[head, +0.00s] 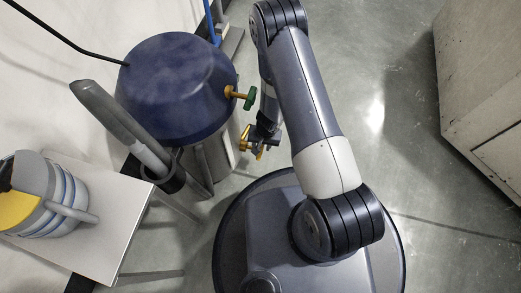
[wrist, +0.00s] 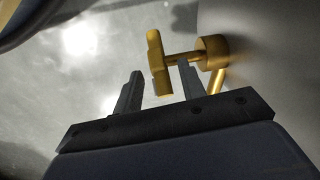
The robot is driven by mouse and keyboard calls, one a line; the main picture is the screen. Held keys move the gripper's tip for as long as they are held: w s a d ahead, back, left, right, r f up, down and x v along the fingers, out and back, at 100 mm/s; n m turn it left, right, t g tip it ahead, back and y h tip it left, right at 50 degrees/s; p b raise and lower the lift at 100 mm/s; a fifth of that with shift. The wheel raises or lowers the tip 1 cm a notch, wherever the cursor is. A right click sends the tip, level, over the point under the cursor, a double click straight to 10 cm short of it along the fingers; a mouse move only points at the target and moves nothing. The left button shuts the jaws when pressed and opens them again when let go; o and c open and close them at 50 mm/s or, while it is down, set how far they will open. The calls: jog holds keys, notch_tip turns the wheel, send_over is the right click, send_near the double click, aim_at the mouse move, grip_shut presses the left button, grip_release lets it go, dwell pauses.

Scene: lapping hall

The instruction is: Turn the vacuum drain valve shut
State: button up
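A brass valve (wrist: 213,48) sticks out of a grey wall in the wrist view, with a short stem and a crossbar handle (wrist: 157,60) at its end. A thin brass pipe hangs below its body. My gripper (wrist: 160,70) is open, one finger on each side of the handle as seen there; I cannot tell whether they touch it. In the head view my gripper (head: 255,142) is low beside the steel tank (head: 211,157) of the blue-topped vacuum (head: 174,85), with brass parts showing around it. A second brass fitting with a green handle (head: 250,98) sticks out higher up.
A white table (head: 95,245) at the left holds a grey and yellow canister (head: 45,210). A grey wand (head: 115,118) leans beside the vacuum. A pale cabinet (head: 485,85) stands at the far right. The floor between it and my arm is clear.

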aim_at(261, 147)
jog(key=shift+a+f+b, duration=0.2)
jog(key=shift+f+b, duration=0.35)
jog(key=shift+f, duration=1.05)
grip_shut()
